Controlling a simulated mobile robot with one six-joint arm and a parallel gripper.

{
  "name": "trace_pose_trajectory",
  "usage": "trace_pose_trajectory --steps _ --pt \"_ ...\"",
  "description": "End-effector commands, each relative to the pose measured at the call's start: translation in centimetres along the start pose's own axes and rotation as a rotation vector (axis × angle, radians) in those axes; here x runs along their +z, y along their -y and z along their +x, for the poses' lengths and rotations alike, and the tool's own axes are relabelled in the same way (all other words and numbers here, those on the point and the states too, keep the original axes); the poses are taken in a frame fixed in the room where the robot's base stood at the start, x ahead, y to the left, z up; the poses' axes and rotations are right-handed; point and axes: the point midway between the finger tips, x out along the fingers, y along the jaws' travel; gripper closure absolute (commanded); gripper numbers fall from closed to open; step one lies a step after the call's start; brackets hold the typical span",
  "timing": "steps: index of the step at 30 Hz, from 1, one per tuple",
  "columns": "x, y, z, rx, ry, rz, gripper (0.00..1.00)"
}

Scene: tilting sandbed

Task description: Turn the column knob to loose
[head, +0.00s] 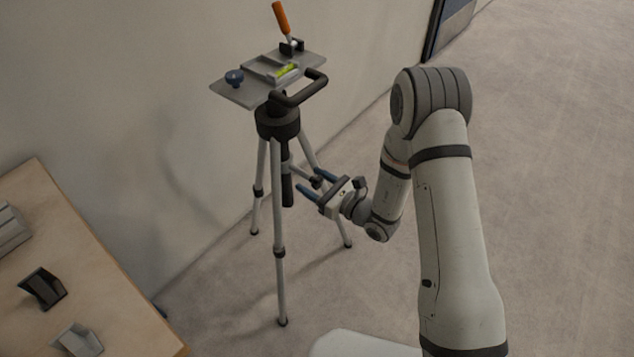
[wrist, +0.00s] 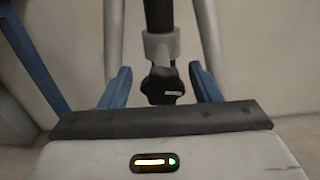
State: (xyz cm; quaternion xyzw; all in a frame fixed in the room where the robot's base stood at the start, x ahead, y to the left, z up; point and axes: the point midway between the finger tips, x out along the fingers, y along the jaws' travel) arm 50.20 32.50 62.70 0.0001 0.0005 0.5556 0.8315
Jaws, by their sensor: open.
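The column knob (wrist: 162,86) is black and lobed, under a grey collar (wrist: 161,46) on the dark column (wrist: 158,14) in the wrist view. My gripper (wrist: 160,67) is open, with one blue finger at each side of the knob in the picture. No contact shows, and I cannot tell how deep the knob sits between the fingers. In the head view my gripper (head: 307,178) points left at the tripod's column (head: 287,184), below the black hub (head: 278,122). I cannot make out the knob clearly there, nor any loose or tight marking.
A grey plate (head: 238,92) on the tripod carries an orange-handled lever (head: 281,17), a blue knob (head: 235,77) and a green level (head: 287,70). Tripod legs (head: 279,250) flank the column. A wooden table (head: 110,290) stands at the left. The floor right is clear.

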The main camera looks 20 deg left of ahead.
Motion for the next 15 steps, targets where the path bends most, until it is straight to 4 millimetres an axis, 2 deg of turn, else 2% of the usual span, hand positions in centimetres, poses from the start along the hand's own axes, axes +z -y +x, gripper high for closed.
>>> trace_pose_trajectory --steps 3,11,15 --pt "0.03 -0.01 0.64 0.001 0.001 -0.001 0.43" --pt "0.06 -0.01 0.73 0.000 0.001 -0.001 0.44" --pt "0.05 -0.03 0.72 0.001 0.001 -0.001 0.55"
